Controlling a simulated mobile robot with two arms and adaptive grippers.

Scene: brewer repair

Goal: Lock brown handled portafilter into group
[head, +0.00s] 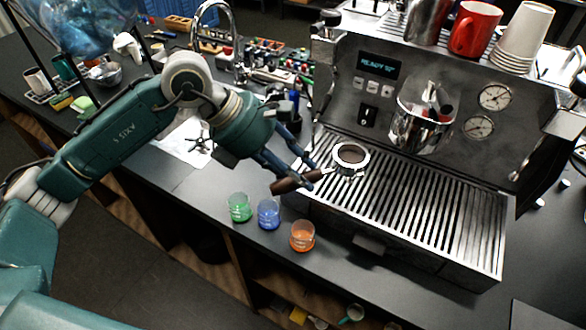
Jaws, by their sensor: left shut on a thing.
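The brown handled portafilter (351,158) is in the head view, its round metal basket holding dark coffee grounds. Its brown handle (290,185) points left and toward me. My left gripper (304,177) is shut on the handle and holds the portafilter over the left part of the drip tray (430,205). The group (425,112), a shiny metal piece on the machine's front, is to the right of and above the basket, apart from it. I cannot tell exactly how high the basket is above the tray. My right gripper is out of view.
A red mug (473,28) and stacked paper cups (524,38) stand on the espresso machine. A faucet (216,30) and small parts are behind my left arm.

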